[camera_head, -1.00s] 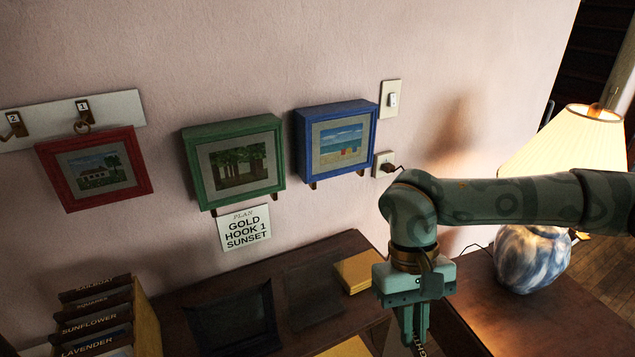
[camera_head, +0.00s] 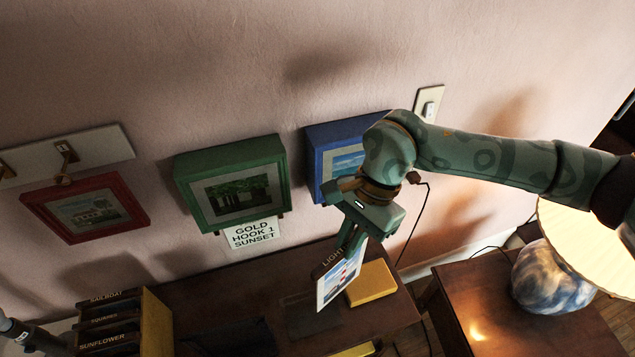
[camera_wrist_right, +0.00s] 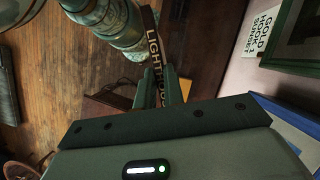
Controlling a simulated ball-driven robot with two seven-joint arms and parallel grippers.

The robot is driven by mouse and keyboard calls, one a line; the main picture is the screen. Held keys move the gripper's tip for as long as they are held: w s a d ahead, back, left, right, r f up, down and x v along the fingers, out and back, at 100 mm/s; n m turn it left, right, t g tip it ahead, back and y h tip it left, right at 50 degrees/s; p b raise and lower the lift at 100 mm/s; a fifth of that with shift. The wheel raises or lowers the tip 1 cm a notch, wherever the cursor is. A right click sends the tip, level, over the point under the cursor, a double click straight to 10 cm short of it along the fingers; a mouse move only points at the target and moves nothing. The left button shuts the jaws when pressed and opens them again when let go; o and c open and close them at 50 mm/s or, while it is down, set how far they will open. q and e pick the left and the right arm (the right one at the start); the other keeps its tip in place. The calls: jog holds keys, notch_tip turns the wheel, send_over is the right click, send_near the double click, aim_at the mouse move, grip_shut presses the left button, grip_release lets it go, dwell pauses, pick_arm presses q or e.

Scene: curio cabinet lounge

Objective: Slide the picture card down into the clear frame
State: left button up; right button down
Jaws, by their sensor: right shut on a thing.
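The picture card (camera_head: 341,280) shows a light picture with blue and red under a dark top strip reading "LIGHT…". My right gripper (camera_head: 347,248) is shut on its top strip and holds it upright, slightly tilted, above the dark table. In the right wrist view the lettered strip (camera_wrist_right: 154,52) lies between the fingers, seen nearly edge-on. A dark see-through pane (camera_head: 300,318), which looks like the clear frame, is on the table just below and left of the card. I cannot tell whether the card touches it. My left gripper is not clearly seen.
A yellow box (camera_head: 372,284) stands close right of the card. A rack of labelled cards (camera_head: 150,325) is at the lower left. Red (camera_head: 85,208), green (camera_head: 232,183) and blue (camera_head: 325,140) framed pictures hang behind. A lamp (camera_head: 553,280) stands on the right table.

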pick_arm(q)
notch_tip(320, 180, up, 5)
jog(key=w+a+p, duration=0.1)
jog(key=a+p, duration=0.2)
pick_arm(e)
jog(key=shift+a+r+m+t+y, duration=0.5)
jog(key=shift+a+r+m+t, duration=0.3)
jog(key=shift+a+r+m, duration=1.8)
pick_arm(q)
notch_tip(320, 180, down, 6)
jog(key=d+b, duration=0.2)
jog(key=b, duration=0.3)
jog(key=shift+d+r, duration=0.25)
pick_arm(e)
notch_tip(320, 180, down, 6)
jog(key=shift+w+a, duration=0.3)
pick_arm(q)
jog(key=shift+f+b, duration=0.2)
jog(key=shift+b, duration=0.1)
jog(key=shift+f, duration=0.1)
